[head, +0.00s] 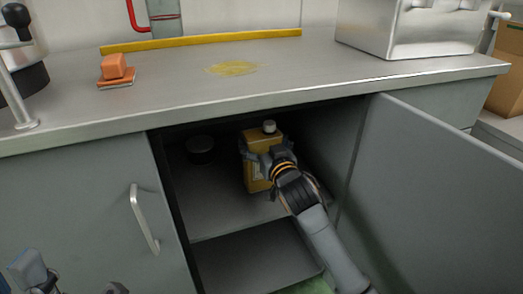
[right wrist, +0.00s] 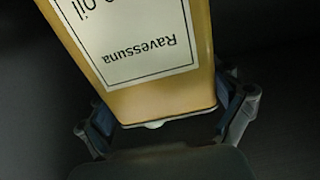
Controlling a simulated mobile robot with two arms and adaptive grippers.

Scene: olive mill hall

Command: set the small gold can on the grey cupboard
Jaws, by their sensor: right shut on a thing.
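The small gold can (head: 256,140) has a white cap and stands upright, or nearly so, inside the open grey cupboard (head: 215,221). My right gripper (head: 266,158) reaches in from the front and is shut on the can, with a finger on each side. In the right wrist view the gold can (right wrist: 160,93) shows a white label reading "Ravessuna" and "oil", between the fingers. I cannot tell whether its bottom touches the shelf. Parts of my left gripper (head: 65,280) show at the lower left edge, cut off by the frame; nothing is seen in it.
A dark round pot (head: 200,150) stands left of the can in the cupboard. The open door (head: 435,185) juts out at the right. On the worktop (head: 190,88) are an orange block (head: 114,67), a yellow stain (head: 233,69) and a metal box (head: 410,30); its middle is clear.

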